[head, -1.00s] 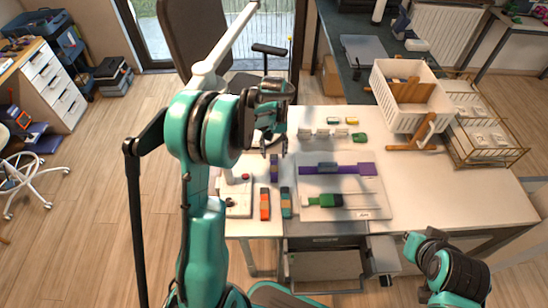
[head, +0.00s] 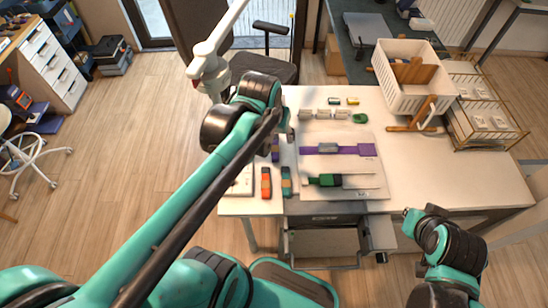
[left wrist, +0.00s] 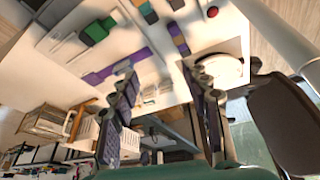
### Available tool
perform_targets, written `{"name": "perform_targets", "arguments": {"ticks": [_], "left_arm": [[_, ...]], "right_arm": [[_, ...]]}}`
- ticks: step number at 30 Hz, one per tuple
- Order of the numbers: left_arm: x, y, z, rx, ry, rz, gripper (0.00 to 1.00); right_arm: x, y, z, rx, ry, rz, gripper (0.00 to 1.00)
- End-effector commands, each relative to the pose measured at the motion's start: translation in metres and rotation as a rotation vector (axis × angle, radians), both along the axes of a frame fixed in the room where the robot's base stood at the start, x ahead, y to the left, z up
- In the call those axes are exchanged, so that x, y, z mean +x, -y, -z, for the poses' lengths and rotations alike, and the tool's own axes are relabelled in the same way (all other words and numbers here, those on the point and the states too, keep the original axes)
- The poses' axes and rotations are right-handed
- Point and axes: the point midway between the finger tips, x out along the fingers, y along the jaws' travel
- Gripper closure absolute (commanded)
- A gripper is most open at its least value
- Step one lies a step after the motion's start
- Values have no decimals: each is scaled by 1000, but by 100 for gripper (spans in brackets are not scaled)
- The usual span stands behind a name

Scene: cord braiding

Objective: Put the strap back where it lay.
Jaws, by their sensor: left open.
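A long purple strap (head: 368,149) with a grey middle piece lies flat on the white board (head: 370,193). A green strap (head: 326,180) with a pale length lies below it on the board. To the left, an orange strap (head: 266,184), a teal strap (head: 286,183) and a short purple piece (head: 275,152) lie on the table. My left gripper is mostly hidden behind its arm in the head view. In the left wrist view my left gripper (left wrist: 157,72) is open, with no strap visible between its fingers. The purple strap (left wrist: 98,77) shows beyond the left finger.
A white basket (head: 397,88) and a wire rack (head: 485,118) stand at the back right, beside a wooden stand (head: 410,127). The table's right front (head: 440,185) is clear.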

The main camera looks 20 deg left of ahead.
Motion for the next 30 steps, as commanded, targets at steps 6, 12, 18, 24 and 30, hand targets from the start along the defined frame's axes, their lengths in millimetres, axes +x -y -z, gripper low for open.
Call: {"name": "perform_targets", "arguments": {"ticks": [6,12,18,24,30], "left_arm": [[-52,17,7,43,173,100,53],[-68,22,14,61,245,139,53],[-69,22,14,64,254,144,53],[-69,22,15,63,252,143,53],[-69,22,15,63,252,143,53]], "right_arm": [[0,0,0,0,0,0,100],[0,0,0,0,0,0,100],[0,0,0,0,0,0,100],[0,0,0,0,0,0,100],[0,0,0,0,0,0,100]]}}
